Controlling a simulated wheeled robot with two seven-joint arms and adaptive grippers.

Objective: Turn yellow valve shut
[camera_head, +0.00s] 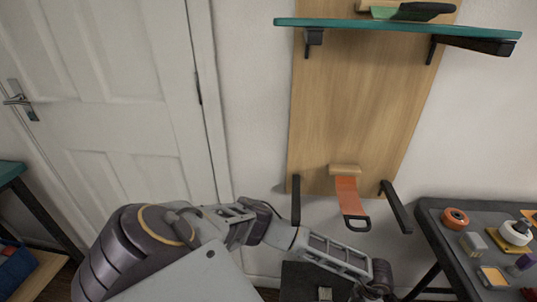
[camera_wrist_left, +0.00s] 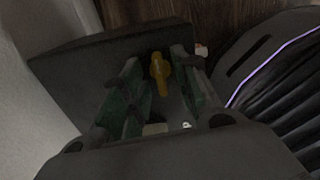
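The yellow valve (camera_wrist_left: 160,72) shows in the left wrist view, upright in the picture, in front of a dark panel. My left gripper (camera_wrist_left: 160,88) is open, with green-padded fingers to the left and right of the valve. The valve appears in the gap between them; I cannot tell whether either finger touches it. In the head view my left arm reaches from the lower left to the bottom edge, where its dark wrist end shows and the fingers cannot be made out. The valve is not visible in the head view. My right gripper is in neither view.
A dark box or panel (camera_head: 300,280) stands low at the bottom middle. A wooden board (camera_head: 352,110) on the wall carries a teal shelf (camera_head: 400,27) and a hanging orange strap (camera_head: 349,195). A dark table (camera_head: 432,225) with several parts stands right. A white door (camera_head: 110,90) is left.

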